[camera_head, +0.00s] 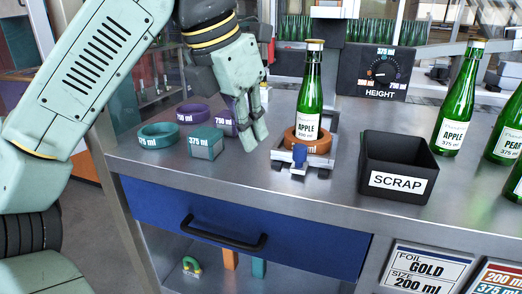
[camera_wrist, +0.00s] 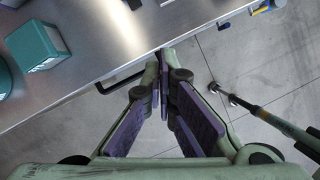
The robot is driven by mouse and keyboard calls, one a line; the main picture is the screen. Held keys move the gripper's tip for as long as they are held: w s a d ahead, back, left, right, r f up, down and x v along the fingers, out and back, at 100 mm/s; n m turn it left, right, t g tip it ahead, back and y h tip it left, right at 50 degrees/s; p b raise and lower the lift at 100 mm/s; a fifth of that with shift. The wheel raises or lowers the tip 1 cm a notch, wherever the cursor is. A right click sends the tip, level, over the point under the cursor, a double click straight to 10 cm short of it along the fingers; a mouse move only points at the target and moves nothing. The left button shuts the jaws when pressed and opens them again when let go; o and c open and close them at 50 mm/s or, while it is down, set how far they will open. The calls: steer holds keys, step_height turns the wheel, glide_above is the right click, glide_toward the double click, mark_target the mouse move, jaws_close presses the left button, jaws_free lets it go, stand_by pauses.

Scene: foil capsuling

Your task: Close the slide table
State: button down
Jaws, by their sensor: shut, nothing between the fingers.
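In the wrist view my gripper (camera_wrist: 163,62) shows shut near the bench's front edge, over the drawer handle and grey floor. The slide table cannot be clearly made out there.
A black SCRAP bin (camera_head: 399,166) stands right of the slide table. More green bottles (camera_head: 457,105) stand farther right. A height dial (camera_head: 379,72) is behind. A blue drawer (camera_head: 250,227) is below.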

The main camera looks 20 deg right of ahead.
steer(key=x, duration=0.9)
steer(key=shift+s+d+f, duration=0.1)
steer(key=shift+s+f, duration=0.05)
steer(key=shift+f, duration=0.1)
steer(key=shift+w+d+f+p, duration=0.1)
steer(key=shift+w+d+p, duration=0.35)
steer(key=shift+d, duration=0.45)
steer(key=shift+w+d+p, duration=0.3)
steer(key=shift+w+d, duration=0.25)
steer(key=shift+d, duration=0.35)
